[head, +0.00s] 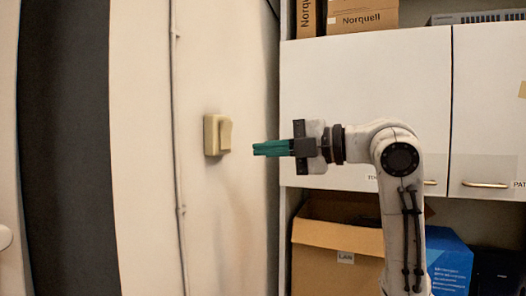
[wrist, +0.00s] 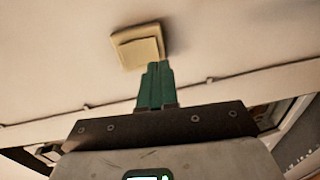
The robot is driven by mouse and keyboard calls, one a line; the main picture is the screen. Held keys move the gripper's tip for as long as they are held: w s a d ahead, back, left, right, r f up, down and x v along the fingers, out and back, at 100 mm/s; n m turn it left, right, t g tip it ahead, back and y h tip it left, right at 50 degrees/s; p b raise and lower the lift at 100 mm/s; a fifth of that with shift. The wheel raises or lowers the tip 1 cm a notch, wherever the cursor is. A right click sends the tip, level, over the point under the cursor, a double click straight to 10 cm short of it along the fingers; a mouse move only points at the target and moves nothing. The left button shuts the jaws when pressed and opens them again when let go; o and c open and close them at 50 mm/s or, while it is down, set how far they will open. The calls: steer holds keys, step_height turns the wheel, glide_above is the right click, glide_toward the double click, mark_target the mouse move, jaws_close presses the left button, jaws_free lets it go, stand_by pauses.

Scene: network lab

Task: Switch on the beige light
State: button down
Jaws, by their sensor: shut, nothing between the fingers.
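The beige light switch (head: 212,136) is on the pale wall, left of centre in the head view. Its rocker stands out on its right side. My gripper (head: 256,149) has green fingers, which are shut and empty. They point left at the switch, with a gap between in the head view. In the wrist view the switch (wrist: 138,46) is at the top, just beyond the fingertips (wrist: 158,66). I cannot tell from there whether they touch. No lamp shows in either view.
White cabinets (head: 365,85) stand behind my arm. Below them are an open cardboard box (head: 335,236) and a blue box (head: 449,262). More boxes (head: 362,17) are on top. A thin conduit (head: 176,120) runs down the wall left of the switch. The wall around the switch is clear.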

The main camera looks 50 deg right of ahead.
steer(key=b+v, duration=0.1)
steer(key=v, duration=0.7)
steer(key=shift+s+f+b, duration=0.2)
steer(key=shift+f+b, duration=0.2)
steer(key=shift+f, duration=0.4)
steer(key=shift+w+f, duration=0.1)
steer(key=w+a+f+m+g+h, duration=0.1)
steer(key=w+a+f+m+g, duration=0.3)
steer(key=f, duration=0.9)
steer(key=w+a+f+m+t, duration=0.1)
steer(key=f+m, duration=0.5)
steer(key=f, duration=0.6)
steer(key=w+a+f+m+g+h, duration=0.1)
steer(key=w+a+f+m+g, duration=0.3)
steer(key=f, duration=0.9)
steer(key=s+a+f+m+g+h, duration=0.1)
steer(key=s+a+f+m, duration=0.2)
steer(key=s+f, duration=0.45)
steer(key=s+a+f+m+g, duration=0.2)
steer(key=s+a+f+m, duration=0.15)
steer(key=f, duration=0.65)
steer(key=s+f+m+g+h, duration=0.1)
steer(key=s+f+g, duration=0.1)
steer(key=s+f, duration=0.3)
steer(key=s+a+f+m+g+h, duration=0.1)
steer(key=s+f, duration=0.4)
steer(key=s, duration=0.6)
steer(key=shift+s+g+h, duration=0.35)
steer(key=shift+g+h, duration=0.15)
steer(key=shift+g, duration=0.5)
